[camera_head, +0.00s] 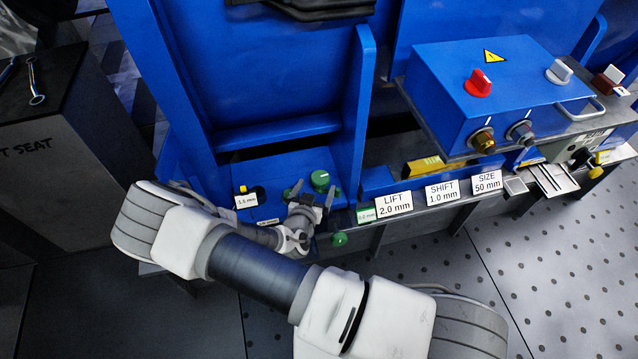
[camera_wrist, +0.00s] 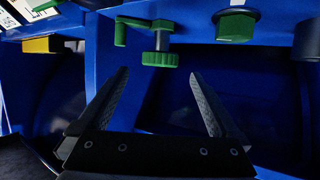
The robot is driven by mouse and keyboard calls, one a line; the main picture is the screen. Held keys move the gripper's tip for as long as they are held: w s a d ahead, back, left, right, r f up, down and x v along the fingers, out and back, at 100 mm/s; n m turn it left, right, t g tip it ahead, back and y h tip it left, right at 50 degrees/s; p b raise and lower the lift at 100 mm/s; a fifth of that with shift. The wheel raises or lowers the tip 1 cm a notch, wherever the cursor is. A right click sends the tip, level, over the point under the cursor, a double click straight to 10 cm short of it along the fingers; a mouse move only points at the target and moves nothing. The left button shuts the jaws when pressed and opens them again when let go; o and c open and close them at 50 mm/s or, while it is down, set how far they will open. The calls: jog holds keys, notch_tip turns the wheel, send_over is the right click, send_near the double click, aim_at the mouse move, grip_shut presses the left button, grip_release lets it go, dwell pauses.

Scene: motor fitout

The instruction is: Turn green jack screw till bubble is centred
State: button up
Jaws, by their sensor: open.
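In the wrist view a green knurled screw knob (camera_wrist: 160,59) on a grey stem hangs under the blue frame, with a green crank-like piece (camera_wrist: 121,33) to its left. A larger green block-like head (camera_wrist: 236,26) is to its right. My gripper (camera_wrist: 158,75) is open and empty; its two fingertips lie apart, either side of and just below the knurled knob. In the head view my gripper (camera_head: 313,192) is at the blue base, by a round green knob (camera_head: 320,180). Another green knob (camera_head: 338,239) is lower down. I cannot make out a bubble in either view.
Blue uprights (camera_head: 355,110) rise behind my gripper. A dark bench (camera_head: 40,110) with a wrench is at left.

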aim_at(321, 179)
jog(key=b+x, duration=0.1)
jog(key=x, duration=0.3)
jog(key=shift+w+d+f, duration=0.15)
jog(key=shift+w, duration=0.2)
jog(key=c, duration=1.4)
jog(key=shift+d+n+y+p, duration=0.3)
jog(key=shift+n+y+p, duration=0.4)
jog(key=shift+p, duration=0.2)
jog(key=n+y+p, duration=0.1)
jog(key=n+y, duration=0.1)
jog(key=shift+d+y+p, duration=0.1)
jog(key=shift+y+p, duration=0.2)
jog(key=shift+n+y+p, duration=0.35)
jog(key=shift+n+y, duration=0.35)
jog(key=shift+y, duration=0.1)
